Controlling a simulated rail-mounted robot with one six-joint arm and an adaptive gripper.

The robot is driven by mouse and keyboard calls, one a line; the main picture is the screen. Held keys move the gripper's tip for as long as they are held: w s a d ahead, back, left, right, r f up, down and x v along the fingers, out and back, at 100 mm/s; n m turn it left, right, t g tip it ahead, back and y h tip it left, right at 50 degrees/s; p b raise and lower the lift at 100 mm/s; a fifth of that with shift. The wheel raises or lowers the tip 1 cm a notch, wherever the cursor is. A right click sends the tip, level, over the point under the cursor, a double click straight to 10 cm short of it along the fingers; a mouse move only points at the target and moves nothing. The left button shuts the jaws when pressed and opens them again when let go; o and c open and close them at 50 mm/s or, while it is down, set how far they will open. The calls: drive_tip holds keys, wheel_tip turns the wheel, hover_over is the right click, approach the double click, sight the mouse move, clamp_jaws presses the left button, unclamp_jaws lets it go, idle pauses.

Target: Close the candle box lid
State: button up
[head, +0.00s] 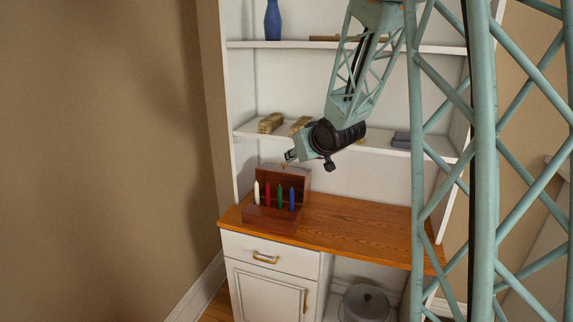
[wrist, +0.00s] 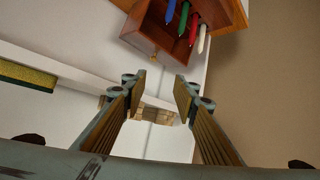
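The brown wooden candle box (head: 270,222) sits on the left end of the wooden counter, with its lid (head: 296,178) standing open at the back. White, red, green and blue candles (head: 280,197) stand upright in it. My gripper (head: 288,156) is just above the lid's upper edge, apart from it. In the wrist view my gripper (wrist: 161,78) is open, with nothing between its fingers. The lid (wrist: 150,36) appears beyond the fingertips there, with a small brass-coloured piece (wrist: 153,58) at its edge and the candles behind it.
White shelves rise behind the wooden counter (head: 362,228). Tan bundles (head: 270,123) lie on the lower shelf near my wrist, and a blue vase (head: 272,20) stands on the upper one. The counter right of the box is clear. A grey pot (head: 366,303) is below.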

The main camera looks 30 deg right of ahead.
sight(285, 164)
drive_tip(key=w+d+f+t+y+p, duration=0.1)
drive_tip(key=w+d+f+t, duration=0.1)
drive_tip(key=w+d+f, duration=0.3)
drive_tip(key=shift+w+d+f+y, duration=0.25)
drive_tip(key=shift+w+f+y, duration=0.05)
drive_tip(key=shift+w+f, duration=1.05)
drive_tip(key=shift+f, duration=0.1)
drive_tip(key=shift+b+x, duration=0.9)
drive_tip(key=shift+x, duration=5.85)
drive_tip(key=shift+w, duration=0.15)
clamp_jaws()
